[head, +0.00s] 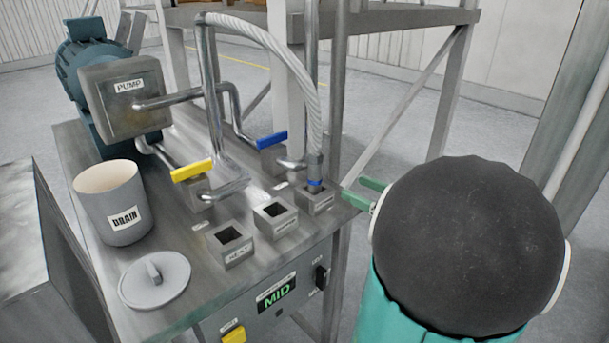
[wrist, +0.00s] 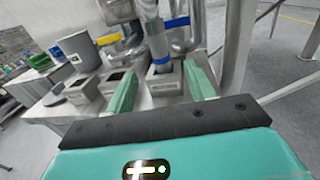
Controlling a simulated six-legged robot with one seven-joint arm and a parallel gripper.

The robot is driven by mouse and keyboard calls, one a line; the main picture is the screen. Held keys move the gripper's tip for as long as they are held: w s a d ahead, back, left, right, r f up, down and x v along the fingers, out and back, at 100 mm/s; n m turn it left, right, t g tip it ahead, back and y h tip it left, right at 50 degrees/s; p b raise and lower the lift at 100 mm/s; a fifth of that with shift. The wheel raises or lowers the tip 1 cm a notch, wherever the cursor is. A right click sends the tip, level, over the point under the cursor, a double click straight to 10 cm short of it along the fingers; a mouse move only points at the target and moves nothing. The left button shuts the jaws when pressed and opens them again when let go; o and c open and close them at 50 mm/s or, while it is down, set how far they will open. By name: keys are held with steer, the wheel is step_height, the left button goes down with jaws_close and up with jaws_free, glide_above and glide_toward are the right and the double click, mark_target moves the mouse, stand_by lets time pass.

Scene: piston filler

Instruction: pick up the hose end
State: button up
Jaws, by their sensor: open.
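The hose end (head: 315,164) is a grey metal fitting with a blue ring, at the lower end of a pale braided hose (head: 290,55). It stands upright in the rightmost of three small square sockets (head: 322,202) on the metal bench. My gripper (head: 352,187) is open and empty, just right of the hose end, with its green fingers pointing toward it. In the wrist view the hose end (wrist: 157,45) appears between the two fingers (wrist: 159,68), ahead of them. I cannot tell whether either finger touches it.
Two empty sockets (head: 275,217) stand left of the hose end. Behind are a blue-handled valve (head: 272,141), a yellow-handled valve (head: 192,171) and metal pipes. A DRAIN pot (head: 113,204), its lid (head: 155,281) and the PUMP (head: 126,98) are at left. A frame post stands close at right.

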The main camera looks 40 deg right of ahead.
mark_target(321, 173)
steer(key=w, duration=0.4)
steer(key=w+a, duration=0.1)
steer(key=w, duration=0.3)
steer(key=w+a, duration=0.1)
steer(key=w, duration=0.3)
steer(key=shift+w+a+f, duration=0.1)
steer(key=shift+w+f, duration=0.05)
steer(key=shift+w, duration=0.2)
jaws_close()
